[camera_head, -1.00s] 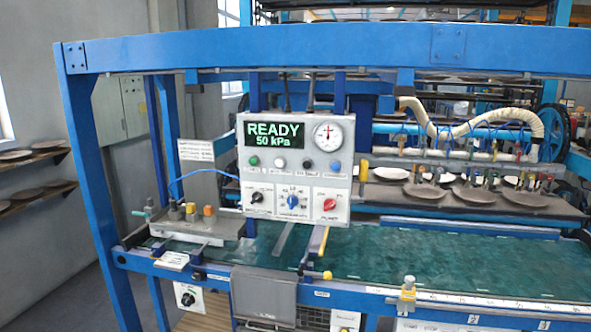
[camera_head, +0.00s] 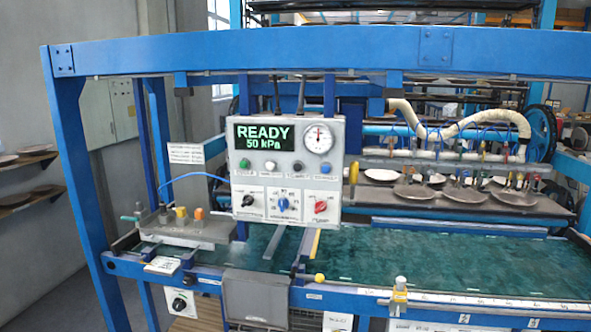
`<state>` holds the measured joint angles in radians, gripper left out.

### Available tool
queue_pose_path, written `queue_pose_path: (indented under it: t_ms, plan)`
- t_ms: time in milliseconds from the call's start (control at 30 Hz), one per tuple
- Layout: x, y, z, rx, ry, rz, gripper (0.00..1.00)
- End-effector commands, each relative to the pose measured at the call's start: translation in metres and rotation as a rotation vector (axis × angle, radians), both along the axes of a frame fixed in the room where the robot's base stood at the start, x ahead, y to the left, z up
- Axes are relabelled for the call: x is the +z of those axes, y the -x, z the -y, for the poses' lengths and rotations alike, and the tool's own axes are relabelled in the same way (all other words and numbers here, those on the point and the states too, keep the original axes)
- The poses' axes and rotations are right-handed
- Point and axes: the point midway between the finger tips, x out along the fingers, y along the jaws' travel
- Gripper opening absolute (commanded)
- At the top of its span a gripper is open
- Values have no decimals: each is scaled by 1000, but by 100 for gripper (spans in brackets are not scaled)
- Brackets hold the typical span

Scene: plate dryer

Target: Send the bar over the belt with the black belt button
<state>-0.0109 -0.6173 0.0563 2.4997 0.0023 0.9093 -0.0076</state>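A control panel (camera_head: 290,170) hangs from the blue frame, its green-lit display (camera_head: 262,134) reading "READY 50 kPa". The green belt (camera_head: 430,260) runs behind and below the panel. A grey bar (camera_head: 275,242) and a yellowish bar (camera_head: 313,242) lie across or over it; I cannot tell which is the task's bar. My gripper is not in view.
A blue frame beam (camera_head: 300,52) spans above the panel. Plates (camera_head: 415,192) lie on a rack behind. A dial knob box (camera_head: 180,302) sits low left.

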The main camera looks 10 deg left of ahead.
Motion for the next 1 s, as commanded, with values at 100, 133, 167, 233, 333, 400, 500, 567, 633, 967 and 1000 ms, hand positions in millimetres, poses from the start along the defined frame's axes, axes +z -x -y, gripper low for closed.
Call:
queue_pose_path:
  t_ms: [100,133,167,233,333,400,500,567,633,967,1000]
  plan:
    - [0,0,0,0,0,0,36]
    - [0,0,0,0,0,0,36]
    - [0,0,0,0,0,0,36]
    - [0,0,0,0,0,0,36]
    - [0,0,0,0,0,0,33]
    - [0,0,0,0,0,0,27]
    - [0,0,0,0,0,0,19]
    - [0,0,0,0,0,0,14]
    - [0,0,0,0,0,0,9]
    - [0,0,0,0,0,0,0]
    - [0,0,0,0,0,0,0]
